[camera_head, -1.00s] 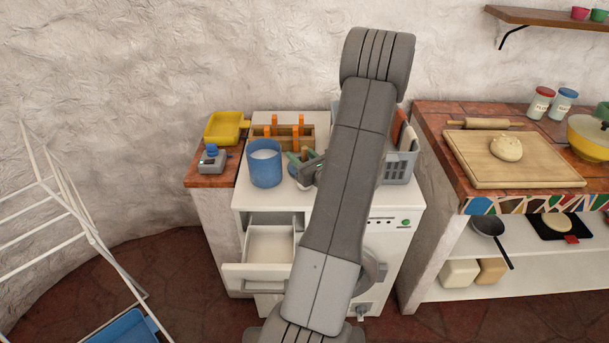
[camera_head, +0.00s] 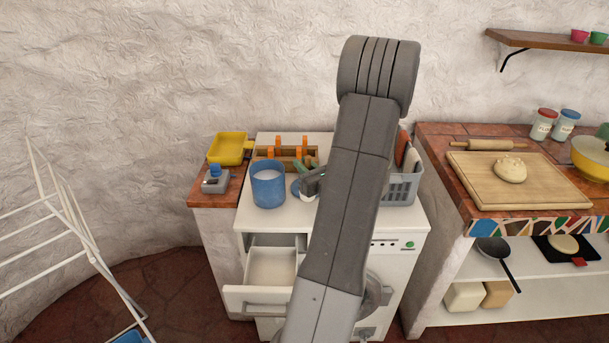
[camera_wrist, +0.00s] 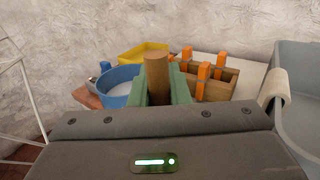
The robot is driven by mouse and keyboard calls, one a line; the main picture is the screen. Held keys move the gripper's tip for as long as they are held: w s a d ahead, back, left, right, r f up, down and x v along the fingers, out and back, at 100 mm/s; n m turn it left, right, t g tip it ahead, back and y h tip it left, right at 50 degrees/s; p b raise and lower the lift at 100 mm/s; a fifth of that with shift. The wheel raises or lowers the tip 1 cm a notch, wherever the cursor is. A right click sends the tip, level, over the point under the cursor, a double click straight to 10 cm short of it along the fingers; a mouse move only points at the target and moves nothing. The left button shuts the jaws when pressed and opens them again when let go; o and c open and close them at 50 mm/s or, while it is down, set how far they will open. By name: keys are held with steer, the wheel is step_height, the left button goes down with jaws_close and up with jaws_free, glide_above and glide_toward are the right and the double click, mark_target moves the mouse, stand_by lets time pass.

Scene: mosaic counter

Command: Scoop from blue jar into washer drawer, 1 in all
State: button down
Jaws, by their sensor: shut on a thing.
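The blue jar (camera_head: 268,192) stands on the white washer top, open and holding white powder. It also shows in the wrist view (camera_wrist: 118,101), left of my gripper. The washer drawer (camera_head: 252,297) is pulled out below the jar, and its visible compartment looks pale and empty. My gripper (camera_wrist: 161,88) has green fingers shut on a brown wooden handle (camera_wrist: 157,70), which looks like the scoop's. In the head view my gripper (camera_head: 312,173) is just right of the jar, mostly hidden by my arm. A white rounded thing shows below it; I cannot tell whether it is the scoop's bowl.
A wooden rack (camera_head: 271,152) with orange pegs stands behind the jar. A yellow tray (camera_head: 229,149) and a grey-blue device (camera_head: 215,182) are at left. A grey basket (camera_head: 400,188) stands at right. A white drying rack (camera_head: 50,225) is on the floor at left.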

step_height(320, 180, up, 6)
steer(key=w+a+r, duration=0.4)
steer(key=a+r, duration=0.3)
steer(key=a, duration=0.6)
step_height(320, 180, down, 12)
steer(key=b, duration=1)
steer(key=shift+w+d+f, duration=0.2)
steer(key=shift+d, duration=0.05)
step_height(320, 180, up, 10)
steer(key=p, duration=0.6)
steer(key=shift+r+p, duration=0.25)
steer(key=shift+p, duration=0.05)
stand_by(0.7)
